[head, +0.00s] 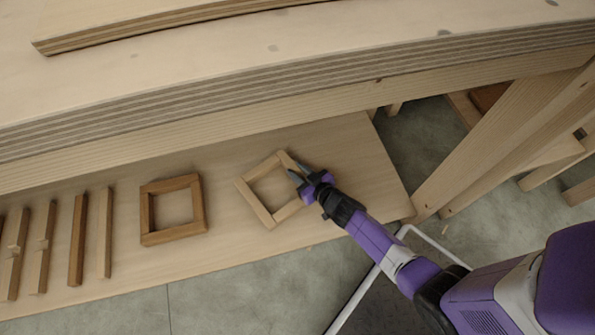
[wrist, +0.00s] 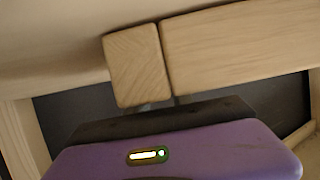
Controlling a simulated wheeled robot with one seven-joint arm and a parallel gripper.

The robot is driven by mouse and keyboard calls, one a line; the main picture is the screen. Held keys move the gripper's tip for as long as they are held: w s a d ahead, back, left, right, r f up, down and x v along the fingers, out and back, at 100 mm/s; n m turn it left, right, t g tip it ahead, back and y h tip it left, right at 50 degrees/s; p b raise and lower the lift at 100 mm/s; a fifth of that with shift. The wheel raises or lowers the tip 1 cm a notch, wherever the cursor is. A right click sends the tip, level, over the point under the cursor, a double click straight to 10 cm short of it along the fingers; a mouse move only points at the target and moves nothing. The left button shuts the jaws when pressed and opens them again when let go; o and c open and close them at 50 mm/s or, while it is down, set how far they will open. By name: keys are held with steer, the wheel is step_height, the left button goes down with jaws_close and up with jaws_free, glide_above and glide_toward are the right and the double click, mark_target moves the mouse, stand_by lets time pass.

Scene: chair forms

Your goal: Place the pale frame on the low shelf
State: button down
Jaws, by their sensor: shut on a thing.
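The pale frame (head: 252,203), a square of light wooden bars, is over the low shelf (head: 340,150) in the head view, turned at an angle to the shelf's edges. I cannot tell whether it touches the shelf. My gripper (head: 297,171) is shut on its right side, near the upper right corner. In the wrist view, the frame's bars (wrist: 240,50) and an end-grain corner (wrist: 137,68) are close in front of my purple gripper body; the fingertips are mostly hidden.
A darker brown frame (head: 147,213) lies on the shelf to the left. Several wooden sticks (head: 77,240) lie further left. A thick layered worktop (head: 300,75) overhangs the shelf's back. Slanted wooden legs (head: 500,140) stand at right. The shelf between the two frames is clear.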

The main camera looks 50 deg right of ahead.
steer(key=c, duration=1.1)
jaws_free()
steer(key=shift+f, duration=0.1)
steer(key=shift+s+r, duration=0.2)
steer(key=shift+r, duration=0.05)
steer(key=p+v, duration=0.4)
steer(key=v, duration=0.7)
steer(key=shift+s+a+r, duration=0.15)
steer(key=shift+s+r, duration=0.05)
steer(key=shift+s, duration=0.15)
steer(key=s+a+r+y, duration=0.1)
steer(key=s+a+r, duration=0.3)
steer(key=r, duration=0.7)
steer(key=s+a+r+n+t, duration=0.1)
steer(key=s+a+r, duration=0.4)
steer(key=r, duration=0.7)
steer(key=s+a+r+n+y, duration=0.1)
steer(key=s+a+r, duration=0.4)
steer(key=r, duration=0.6)
steer(key=shift+s+a+r+y, duration=0.15)
steer(key=shift+s+y, duration=0.15)
steer(key=shift+s, duration=0.8)
